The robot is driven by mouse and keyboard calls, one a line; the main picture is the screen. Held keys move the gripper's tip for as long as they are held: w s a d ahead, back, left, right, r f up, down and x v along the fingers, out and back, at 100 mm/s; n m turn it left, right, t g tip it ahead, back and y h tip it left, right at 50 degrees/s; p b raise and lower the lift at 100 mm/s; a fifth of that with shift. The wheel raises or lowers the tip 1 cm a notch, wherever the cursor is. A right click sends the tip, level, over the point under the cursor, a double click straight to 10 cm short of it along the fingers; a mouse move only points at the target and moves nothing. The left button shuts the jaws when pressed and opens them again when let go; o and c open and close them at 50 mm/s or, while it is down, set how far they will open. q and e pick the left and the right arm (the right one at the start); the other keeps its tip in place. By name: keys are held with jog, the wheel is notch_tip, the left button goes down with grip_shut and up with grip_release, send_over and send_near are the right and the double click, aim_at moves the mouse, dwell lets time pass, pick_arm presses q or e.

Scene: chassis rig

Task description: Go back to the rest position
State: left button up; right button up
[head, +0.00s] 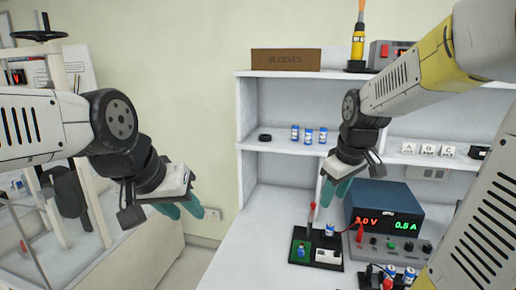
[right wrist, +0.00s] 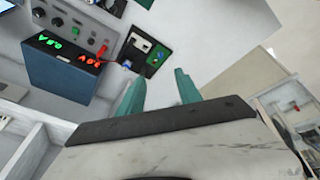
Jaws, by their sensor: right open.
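My left gripper (head: 192,208) hangs at the left of the head view, over the gap between the left-hand equipment and the white bench. Its teal fingers point down and right, and the head view does not clearly show the space between them. My right gripper (head: 335,192) is above the bench in front of the shelf, left of the power supply. In the right wrist view its two teal fingers (right wrist: 160,94) are apart with nothing between them.
A blue power supply (head: 388,219) stands on the white bench, beside a black fixture (head: 316,262) with a red-handled lever. Small blue-and-white bottles (head: 308,136) stand on the shelf (head: 280,147). A SLEEVES box (head: 286,59) sits on top. The bench's front left is clear.

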jog(key=s+a+r+m+t, duration=0.1)
jog(key=s+a+r+m, duration=0.1)
jog(key=s, duration=0.4)
jog(key=s+a+r+m+t+y, duration=0.1)
jog(key=s+a+r+m, duration=0.1)
jog(key=s, duration=0.5)
jog(key=shift+s+a+r+m+y, duration=0.15)
jog(key=shift+a+r+m+y, duration=0.3)
jog(key=shift+m, duration=0.55)
jog(key=shift+a+f, duration=0.1)
